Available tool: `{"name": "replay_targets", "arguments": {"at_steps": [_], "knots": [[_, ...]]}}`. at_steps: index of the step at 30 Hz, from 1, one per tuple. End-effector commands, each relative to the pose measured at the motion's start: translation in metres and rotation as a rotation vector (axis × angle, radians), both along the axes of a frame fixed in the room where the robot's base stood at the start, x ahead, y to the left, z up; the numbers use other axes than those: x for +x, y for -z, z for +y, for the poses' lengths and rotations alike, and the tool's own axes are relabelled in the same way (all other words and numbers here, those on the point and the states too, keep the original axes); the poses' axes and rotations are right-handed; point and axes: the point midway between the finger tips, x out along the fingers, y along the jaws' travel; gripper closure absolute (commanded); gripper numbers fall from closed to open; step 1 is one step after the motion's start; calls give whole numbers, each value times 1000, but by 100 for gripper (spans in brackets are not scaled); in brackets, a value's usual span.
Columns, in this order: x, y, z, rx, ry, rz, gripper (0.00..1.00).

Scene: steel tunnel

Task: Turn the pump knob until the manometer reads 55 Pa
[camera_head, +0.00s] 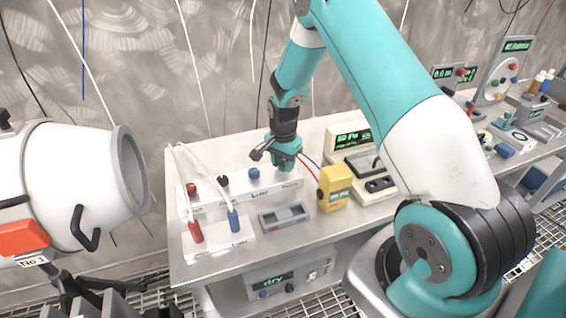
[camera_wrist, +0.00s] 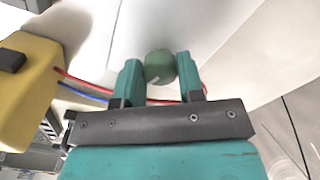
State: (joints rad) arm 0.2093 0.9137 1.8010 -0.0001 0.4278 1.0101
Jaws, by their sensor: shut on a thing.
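My gripper (camera_head: 284,160) reaches down over the right end of a white panel box (camera_head: 245,197) on the bench. In the wrist view, my gripper (camera_wrist: 158,64) is shut on a round green knob (camera_wrist: 159,68), with one finger on each side. In the head view the knob is hidden by my gripper. A yellow hand-held meter (camera_head: 335,187) with a small green display stands right of the box, and looks like the manometer. Its digits are too small to read. In the wrist view part of a yellow body (camera_wrist: 30,90) shows at left, with a red and a blue line.
Red (camera_head: 192,189), black (camera_head: 224,181) and blue (camera_head: 254,173) knobs stand on the box left of my gripper. A beige instrument (camera_head: 352,138) stands behind the meter. A white drum (camera_head: 75,180) is at far left.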

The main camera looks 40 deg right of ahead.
Motion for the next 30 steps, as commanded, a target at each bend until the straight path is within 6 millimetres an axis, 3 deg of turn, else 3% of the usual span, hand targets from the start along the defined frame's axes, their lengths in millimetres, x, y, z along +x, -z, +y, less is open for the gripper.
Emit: {"name": "replay_targets", "arguments": {"at_steps": [9,10,13,23,26,30], "knots": [[2,-2,-1,-3,1,-7,88],[2,-2,-1,-3,1,-7,62],[2,-2,-1,-2,0,-6,39],[1,-3,0,-1,0,-4,39],[1,-12,-1,-1,0,-5,39],[2,-38,-1,-2,0,-9,39]]}}
